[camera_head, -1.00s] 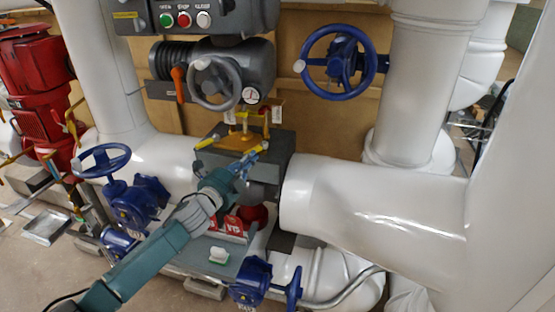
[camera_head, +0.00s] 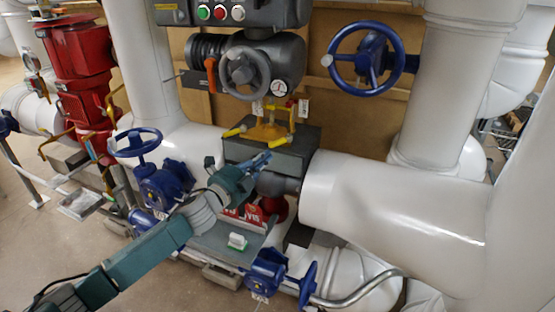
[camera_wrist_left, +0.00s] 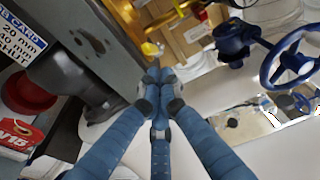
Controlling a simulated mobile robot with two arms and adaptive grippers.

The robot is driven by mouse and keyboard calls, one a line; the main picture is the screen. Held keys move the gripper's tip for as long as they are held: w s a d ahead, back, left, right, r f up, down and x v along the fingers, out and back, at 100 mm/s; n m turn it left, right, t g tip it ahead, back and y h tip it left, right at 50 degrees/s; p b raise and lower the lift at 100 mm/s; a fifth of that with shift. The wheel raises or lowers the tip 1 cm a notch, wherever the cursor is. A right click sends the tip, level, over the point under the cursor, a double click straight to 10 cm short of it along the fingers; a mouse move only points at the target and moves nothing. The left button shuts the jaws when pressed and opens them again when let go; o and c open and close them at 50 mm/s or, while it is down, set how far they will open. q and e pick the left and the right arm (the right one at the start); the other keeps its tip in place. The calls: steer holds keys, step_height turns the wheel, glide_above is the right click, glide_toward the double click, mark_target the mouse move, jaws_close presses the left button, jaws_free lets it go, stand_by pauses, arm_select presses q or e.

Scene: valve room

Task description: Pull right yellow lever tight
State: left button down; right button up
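The right yellow lever (camera_head: 279,142) sits on top of the dark grey valve block (camera_head: 307,142) in the head view. The left yellow lever (camera_head: 234,132) is on the same block, to its left. My left gripper (camera_head: 264,157) is at the block's front face, just below and left of the right lever. In the left wrist view its blue fingers (camera_wrist_left: 159,76) come together at the tips, with nothing visible between them. A yellow lever end (camera_wrist_left: 152,50) shows just beyond the tips, seemingly apart from them. My right gripper is not in view.
A blue handwheel valve (camera_head: 137,143) stands left of my arm, and another blue valve (camera_head: 267,272) is low in front. A large white pipe (camera_head: 390,205) fills the right side. A grey handwheel (camera_head: 245,72) is above the block.

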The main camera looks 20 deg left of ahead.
arm_select(q)
steer(key=s+a, duration=0.1)
steer(key=s+a+b, duration=0.1)
steer(key=a, duration=0.1)
steer(key=shift+s+a+f, duration=0.1)
steer(key=shift+s+a, duration=0.15)
steer(key=shift+s, duration=0.15)
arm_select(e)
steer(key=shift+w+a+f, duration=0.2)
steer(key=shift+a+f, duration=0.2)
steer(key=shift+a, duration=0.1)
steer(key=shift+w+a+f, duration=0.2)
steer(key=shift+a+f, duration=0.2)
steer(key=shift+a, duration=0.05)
arm_select(q)
steer(key=shift+s+d, duration=0.1)
